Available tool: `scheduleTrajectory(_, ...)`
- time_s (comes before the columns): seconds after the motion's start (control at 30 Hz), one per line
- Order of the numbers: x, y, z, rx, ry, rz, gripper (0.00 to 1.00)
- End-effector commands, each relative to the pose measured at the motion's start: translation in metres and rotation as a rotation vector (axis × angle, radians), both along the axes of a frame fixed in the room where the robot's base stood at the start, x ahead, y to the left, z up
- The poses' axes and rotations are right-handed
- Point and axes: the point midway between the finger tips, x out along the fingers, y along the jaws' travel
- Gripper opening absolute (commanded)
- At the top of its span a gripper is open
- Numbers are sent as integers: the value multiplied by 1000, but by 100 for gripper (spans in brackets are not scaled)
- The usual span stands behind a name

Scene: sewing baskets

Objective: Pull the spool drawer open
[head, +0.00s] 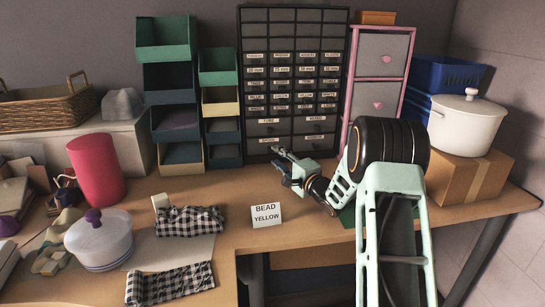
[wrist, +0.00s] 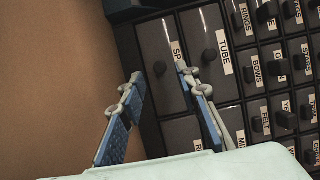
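The spool drawer (wrist: 158,45) is a dark drawer in the row nearest the table, with a round black knob (wrist: 160,68). Its label, starting "SP", is partly hidden by a finger. In the head view, the drawer cabinet (head: 295,14) stands at the back. My gripper (wrist: 158,75) is open and empty, its blue-padded fingers spread to either side of the knob as seen in the wrist view. I cannot tell whether the tips reach it. In the head view my gripper (head: 281,158) is low before the cabinet. The drawer looks shut.
The TUBE drawer (wrist: 209,50) sits directly above. Stacked bins (head: 165,32) stand left of the cabinet, and a pink-framed drawer unit (head: 382,55) stands right. A "BEAD YELLOW" card (head: 266,215) stands on the table (head: 235,200). A pot and checked cloths lie left.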

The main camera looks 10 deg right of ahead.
Motion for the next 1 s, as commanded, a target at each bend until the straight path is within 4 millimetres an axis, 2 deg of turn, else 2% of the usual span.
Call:
scheduleTrajectory(0.1, 18, 8, -2, -1, -2, 1, 30)
scheduleTrajectory(0.3, 35, 14, -1, -1, 0, -1, 30)
scheduleTrajectory(0.67, 40, 16, 0, -1, 0, -2, 30)
scheduleTrajectory(0.73, 40, 16, 0, -1, 0, -2, 26)
scheduleTrajectory(0.97, 40, 16, 0, -1, 0, -2, 0)
scheduleTrajectory(1.0, 40, 16, 0, -1, 0, -2, 0)
